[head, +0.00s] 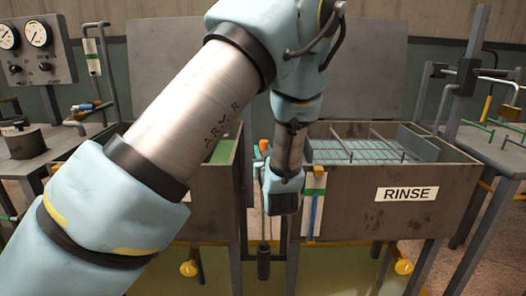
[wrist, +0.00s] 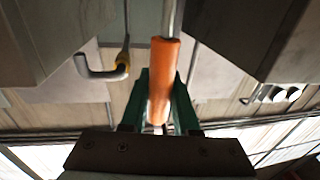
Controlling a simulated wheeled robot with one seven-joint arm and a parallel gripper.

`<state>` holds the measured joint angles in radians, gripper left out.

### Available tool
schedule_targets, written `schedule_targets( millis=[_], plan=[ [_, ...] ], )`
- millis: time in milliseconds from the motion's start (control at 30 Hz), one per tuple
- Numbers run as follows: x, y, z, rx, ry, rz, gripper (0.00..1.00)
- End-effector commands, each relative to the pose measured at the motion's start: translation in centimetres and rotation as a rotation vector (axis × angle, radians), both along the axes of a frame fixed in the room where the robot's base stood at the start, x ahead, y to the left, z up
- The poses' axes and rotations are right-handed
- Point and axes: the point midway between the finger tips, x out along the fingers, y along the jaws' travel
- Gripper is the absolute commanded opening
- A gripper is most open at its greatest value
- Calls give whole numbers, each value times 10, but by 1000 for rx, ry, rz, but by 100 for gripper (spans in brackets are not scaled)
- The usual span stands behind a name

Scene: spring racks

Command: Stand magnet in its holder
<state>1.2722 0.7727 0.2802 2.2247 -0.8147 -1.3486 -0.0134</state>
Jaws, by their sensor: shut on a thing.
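An orange handle (wrist: 163,75) with a thin metal rod is between the green fingers of my gripper (wrist: 160,105) in the wrist view. The gripper is shut on this handle, which I take to be the magnet tool. In the head view a bit of orange (head: 264,146) shows beside my wrist, and a thin rod runs down to a dark cylinder (head: 263,263) in the gap between two tanks. My fingers are hidden behind my wrist there. I cannot tell for certain which thing is the magnet's holder.
The RINSE tank (head: 352,200) stands right of my wrist, with a blue stick and a green-and-white piece (head: 314,190) at its front. Another grey tank (head: 207,205) stands left, partly behind my arm. A gauge panel (head: 35,50) is far left. A pale hook (wrist: 100,70) shows near the handle.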

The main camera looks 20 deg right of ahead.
Motion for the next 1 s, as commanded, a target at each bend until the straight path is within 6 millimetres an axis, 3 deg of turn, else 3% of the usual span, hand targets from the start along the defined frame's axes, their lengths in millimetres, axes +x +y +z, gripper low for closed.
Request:
schedule_targets(
  millis=[700,1000],
  plan=[
    [0,0,-36,0,-1,0,0],
    [0,0,-42,-1,-1,0,0]
  ],
)
